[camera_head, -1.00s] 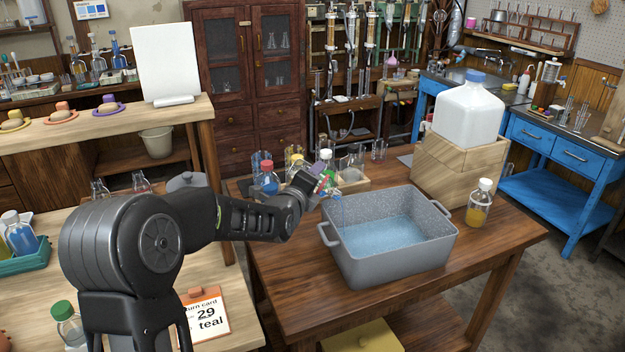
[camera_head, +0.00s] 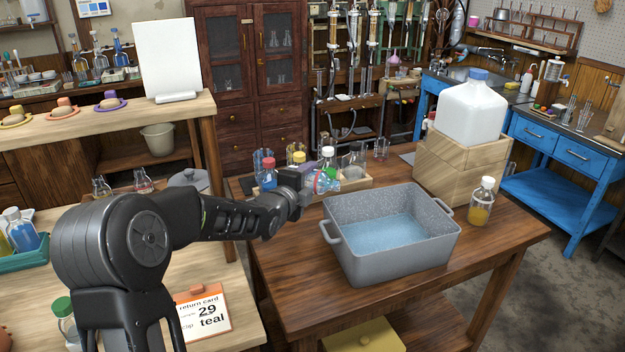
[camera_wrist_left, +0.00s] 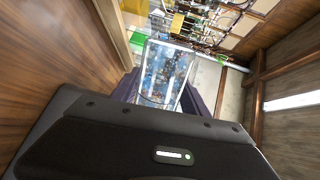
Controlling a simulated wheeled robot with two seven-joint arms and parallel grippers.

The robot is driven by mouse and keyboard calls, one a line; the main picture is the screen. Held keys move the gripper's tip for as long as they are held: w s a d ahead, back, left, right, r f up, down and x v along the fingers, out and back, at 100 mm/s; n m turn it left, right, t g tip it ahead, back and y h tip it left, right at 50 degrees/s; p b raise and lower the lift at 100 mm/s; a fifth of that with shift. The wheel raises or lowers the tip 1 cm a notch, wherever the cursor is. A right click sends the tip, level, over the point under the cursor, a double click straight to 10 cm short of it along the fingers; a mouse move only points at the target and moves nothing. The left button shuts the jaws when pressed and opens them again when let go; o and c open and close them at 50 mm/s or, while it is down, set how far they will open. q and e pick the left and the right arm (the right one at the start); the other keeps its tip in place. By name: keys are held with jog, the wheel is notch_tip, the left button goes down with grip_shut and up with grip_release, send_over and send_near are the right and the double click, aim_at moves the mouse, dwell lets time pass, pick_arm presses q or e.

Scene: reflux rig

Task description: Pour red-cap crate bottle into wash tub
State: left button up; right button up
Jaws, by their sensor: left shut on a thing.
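My left gripper (camera_head: 307,182) is shut on a clear bottle (camera_head: 326,181), above the table beyond the tub's far left corner. In the left wrist view the clear bottle (camera_wrist_left: 165,75) sits between the dark fingers. The grey wash tub (camera_head: 400,258) holds shallow bluish liquid. My right gripper is out of view.
A white jug with a blue cap (camera_head: 472,112) stands on a wooden block (camera_head: 460,172) behind the tub. A bottle of amber liquid (camera_head: 480,205) stands right of the tub. A return card (camera_head: 205,313) lies on the left bench. The table's front left is clear.

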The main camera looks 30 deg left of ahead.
pick_arm(q)
jog(key=shift+f+n+b, duration=0.4)
jog(key=shift+f, duration=0.25)
jog(key=shift+w+f+h+b, duration=0.1)
jog(key=shift+h+b, duration=0.2)
jog(key=shift+b, duration=0.6)
jog(key=shift+r+n+p, duration=0.2)
jog(key=shift+n+p, duration=0.1)
jog(key=shift+n, duration=0.1)
jog(key=shift+f, duration=0.1)
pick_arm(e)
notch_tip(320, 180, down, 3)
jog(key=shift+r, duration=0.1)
pick_arm(q)
jog(key=shift+n, duration=0.5)
